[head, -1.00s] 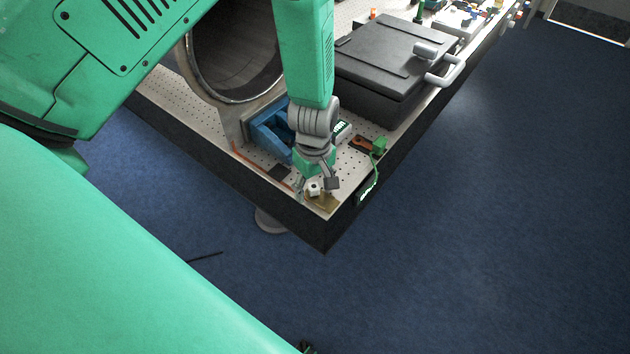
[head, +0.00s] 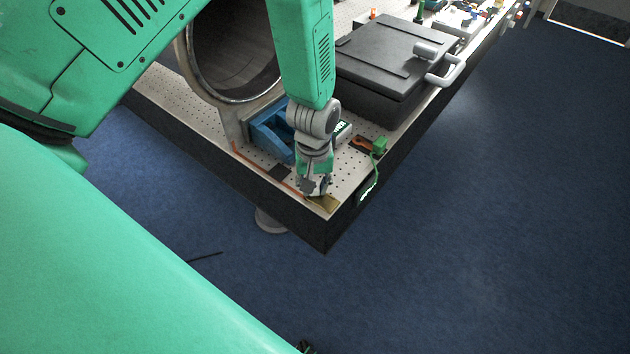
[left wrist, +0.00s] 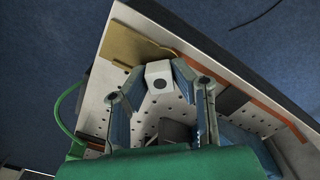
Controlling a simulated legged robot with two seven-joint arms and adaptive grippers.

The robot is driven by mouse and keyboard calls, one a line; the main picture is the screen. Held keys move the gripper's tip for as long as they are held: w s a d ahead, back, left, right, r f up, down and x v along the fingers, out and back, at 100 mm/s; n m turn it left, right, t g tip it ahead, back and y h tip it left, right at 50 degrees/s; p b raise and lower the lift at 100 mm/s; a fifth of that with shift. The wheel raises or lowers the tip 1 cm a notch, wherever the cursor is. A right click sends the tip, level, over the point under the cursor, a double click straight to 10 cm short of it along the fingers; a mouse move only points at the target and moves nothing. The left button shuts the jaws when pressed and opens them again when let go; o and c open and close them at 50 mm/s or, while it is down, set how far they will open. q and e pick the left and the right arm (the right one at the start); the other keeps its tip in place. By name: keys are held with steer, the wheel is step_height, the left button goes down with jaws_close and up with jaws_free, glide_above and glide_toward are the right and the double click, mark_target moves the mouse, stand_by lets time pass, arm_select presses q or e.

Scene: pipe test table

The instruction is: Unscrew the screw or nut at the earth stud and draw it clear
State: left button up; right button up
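A pale, block-shaped piece with a dark round spot on its face (left wrist: 158,77) shows in the left wrist view, beside a brass-coloured plate (left wrist: 128,47) at the table corner. I take it for the nut or screw head at the earth stud; no thread or shank shows. My left gripper (left wrist: 161,72) has a fingertip against each side of it and looks shut on it. In the head view my left gripper (head: 315,187) points down at the corner, next to the brass plate (head: 327,204), and mostly hides the piece.
A blue bracket (head: 268,133) and a large pipe (head: 235,50) stand behind the gripper. A black case (head: 395,62) lies further back. A green connector with a cable (head: 379,147) is at the right table edge.

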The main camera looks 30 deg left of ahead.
arm_select(q)
jaws_close()
steer(key=n, duration=0.5)
steer(key=shift+n, duration=0.3)
steer(key=n, duration=0.4)
steer(key=shift+r, duration=1.85)
step_height(320, 180, up, 6)
